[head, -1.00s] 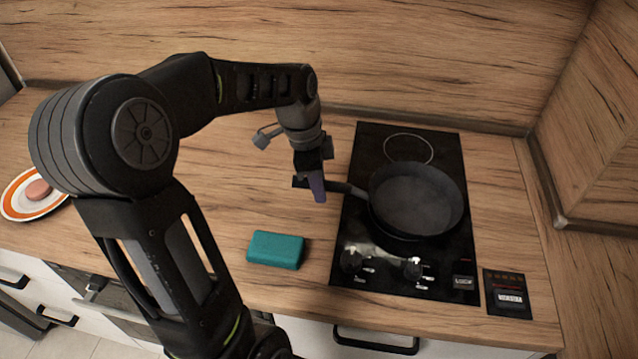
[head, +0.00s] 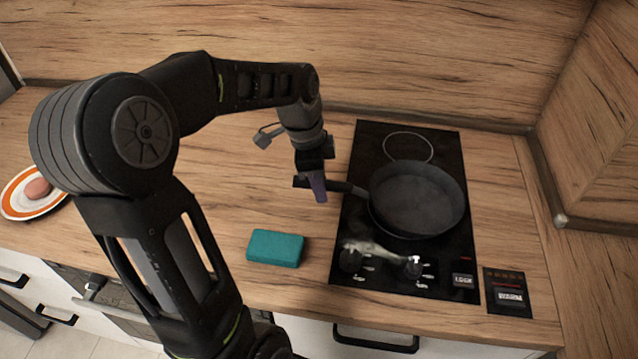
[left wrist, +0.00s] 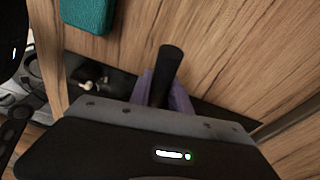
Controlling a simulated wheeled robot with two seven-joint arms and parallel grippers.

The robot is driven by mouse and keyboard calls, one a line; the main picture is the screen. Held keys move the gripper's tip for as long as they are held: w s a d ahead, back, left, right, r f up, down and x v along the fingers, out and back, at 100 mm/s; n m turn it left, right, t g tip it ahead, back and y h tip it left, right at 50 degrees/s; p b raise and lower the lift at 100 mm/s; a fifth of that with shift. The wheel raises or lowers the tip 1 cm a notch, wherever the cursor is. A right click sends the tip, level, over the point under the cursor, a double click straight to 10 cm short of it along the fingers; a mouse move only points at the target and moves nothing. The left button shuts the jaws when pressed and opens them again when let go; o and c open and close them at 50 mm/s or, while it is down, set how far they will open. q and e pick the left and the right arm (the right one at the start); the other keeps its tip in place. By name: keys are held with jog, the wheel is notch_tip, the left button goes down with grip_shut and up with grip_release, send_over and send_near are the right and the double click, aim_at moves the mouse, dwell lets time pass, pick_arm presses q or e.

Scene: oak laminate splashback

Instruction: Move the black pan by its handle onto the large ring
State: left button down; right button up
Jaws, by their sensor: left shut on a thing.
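The black pan (head: 416,197) is over the black hob (head: 356,222), with its handle (head: 345,187) pointing left past the hob's edge. My left gripper (head: 316,188) is shut on the handle. In the left wrist view the dark handle (left wrist: 171,62) stands between the two purple fingers (left wrist: 165,92). One thin pale ring (head: 408,148) shows at the back of the hob, behind the pan. The pan hides the hob surface under it, so any ring there is hidden. I cannot tell whether the pan touches the glass. My right gripper is not in view.
A teal sponge-like block (head: 275,248) lies on the counter left of the hob's front. An orange-rimmed plate (head: 14,204) with a brownish item is at the far left. Knobs (head: 351,260) sit at the hob's front. The wooden splashback (head: 440,60) closes the back.

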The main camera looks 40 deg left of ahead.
pick_arm(q)
jog(key=shift+f+b, duration=0.45)
jog(key=shift+f, duration=0.15)
dwell(0.5)
jog(key=c, duration=1.1)
grip_release()
jog(key=shift+s+a, duration=0.1)
jog(key=shift+s+a, duration=1.05)
jog(key=shift+a, duration=0.3)
jog(key=shift+s+a, duration=1.05)
jog(key=shift+a, duration=0.25)
jog(key=shift+r, duration=0.15)
jog(key=shift+r+p, duration=2.35)
jog(key=shift+r, duration=1.05)
